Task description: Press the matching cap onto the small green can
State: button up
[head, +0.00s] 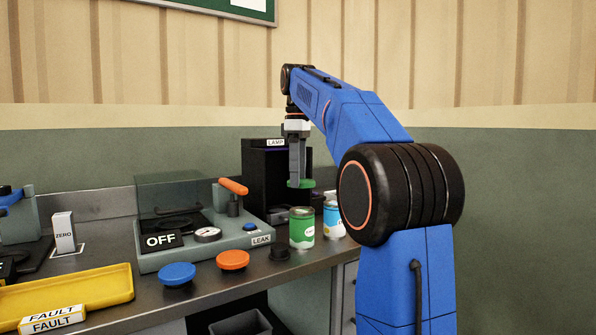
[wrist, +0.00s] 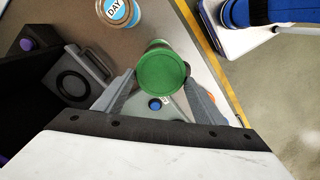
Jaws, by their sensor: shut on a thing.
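The small green can (head: 302,230) stands upright on the bench near its right end. Its label is green and white. My gripper (head: 299,181) points down above it, shut on a green cap (head: 300,184). A gap shows between cap and can in the head view. In the wrist view the green cap (wrist: 161,71) sits between my fingertips (wrist: 160,88), and it hides most of the can (wrist: 157,44), which shows only just behind the cap's far edge. An orange cap (head: 232,260) and a blue cap (head: 177,273) lie on the bench to the left.
A blue and white can (head: 333,221) labelled DAY stands close by on the right. A small black knob (head: 279,254) sits at the front left of the green can. The LEAK tester (head: 205,235), black LAMP box (head: 262,185) and yellow tray (head: 80,288) also stand on the bench.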

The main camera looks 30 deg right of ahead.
aim_at(299, 210)
jog(key=shift+d+f, duration=0.1)
jog(key=shift+f, duration=3.3)
jog(key=shift+f, duration=0.65)
jog(key=o, duration=1.1)
jog(key=shift+o, duration=0.5)
jog(key=shift+o, duration=1.3)
jog(key=shift+r, duration=1.55)
jog(key=shift+r, duration=3.45)
